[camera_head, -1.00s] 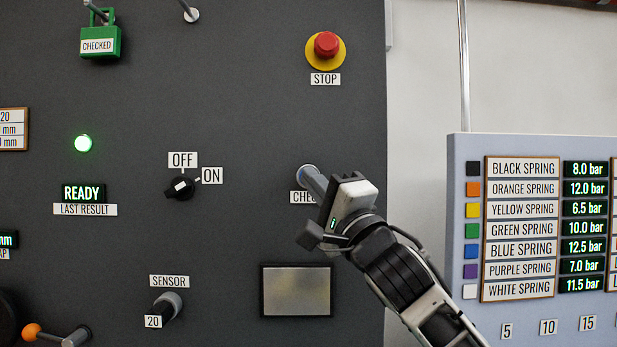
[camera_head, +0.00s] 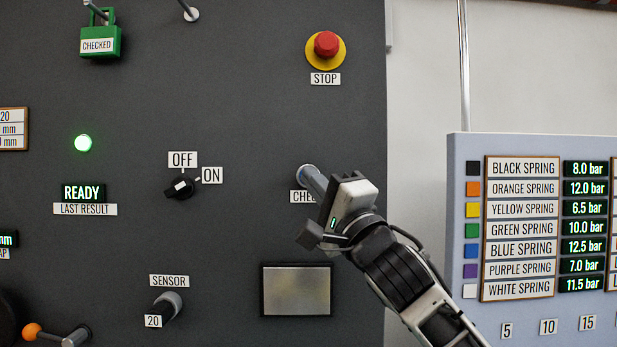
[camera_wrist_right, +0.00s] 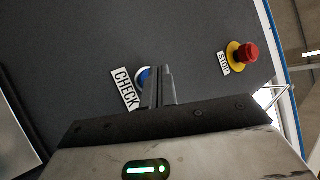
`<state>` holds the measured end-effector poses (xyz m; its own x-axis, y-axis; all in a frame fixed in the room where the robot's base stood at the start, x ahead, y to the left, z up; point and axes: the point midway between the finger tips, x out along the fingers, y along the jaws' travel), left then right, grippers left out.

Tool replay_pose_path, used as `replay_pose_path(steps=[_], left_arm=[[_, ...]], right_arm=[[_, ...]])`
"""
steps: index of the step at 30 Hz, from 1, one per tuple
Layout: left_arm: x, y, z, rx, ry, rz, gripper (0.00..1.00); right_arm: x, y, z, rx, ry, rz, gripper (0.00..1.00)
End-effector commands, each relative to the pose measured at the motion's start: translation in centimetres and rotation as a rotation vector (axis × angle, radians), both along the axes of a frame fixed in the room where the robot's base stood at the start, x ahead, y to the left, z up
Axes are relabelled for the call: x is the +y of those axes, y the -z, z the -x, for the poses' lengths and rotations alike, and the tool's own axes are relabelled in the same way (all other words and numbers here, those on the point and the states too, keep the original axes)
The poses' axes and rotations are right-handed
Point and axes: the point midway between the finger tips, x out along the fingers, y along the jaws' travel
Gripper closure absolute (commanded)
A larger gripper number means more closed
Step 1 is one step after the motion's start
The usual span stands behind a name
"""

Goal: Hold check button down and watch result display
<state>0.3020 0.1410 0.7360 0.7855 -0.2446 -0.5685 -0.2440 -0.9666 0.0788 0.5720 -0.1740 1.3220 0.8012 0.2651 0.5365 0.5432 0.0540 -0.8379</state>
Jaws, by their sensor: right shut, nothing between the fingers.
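The check button (camera_wrist_right: 144,74) shows as a blue cap in a pale ring in the right wrist view, beside its CHECK label (camera_wrist_right: 125,88). My right gripper (camera_wrist_right: 158,72) is shut and empty, its fingertips over the button. In the head view the right gripper (camera_head: 313,178) reaches the button's place and covers most of it and part of the label. I cannot tell whether the button is pressed in. The result display (camera_head: 83,193) reads READY above a LAST RESULT label. My left gripper is not in view.
A red STOP button (camera_head: 326,45) on a yellow base is above the right gripper.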

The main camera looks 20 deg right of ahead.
Motion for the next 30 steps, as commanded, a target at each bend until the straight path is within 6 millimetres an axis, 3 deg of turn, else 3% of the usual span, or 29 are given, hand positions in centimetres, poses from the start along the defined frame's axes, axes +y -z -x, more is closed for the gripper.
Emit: replay_pose_path(steps=[30], left_arm=[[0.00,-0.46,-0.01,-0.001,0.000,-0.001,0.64]], right_arm=[[-0.24,0.01,-0.84,0.000,-0.001,-0.001,1.00]])
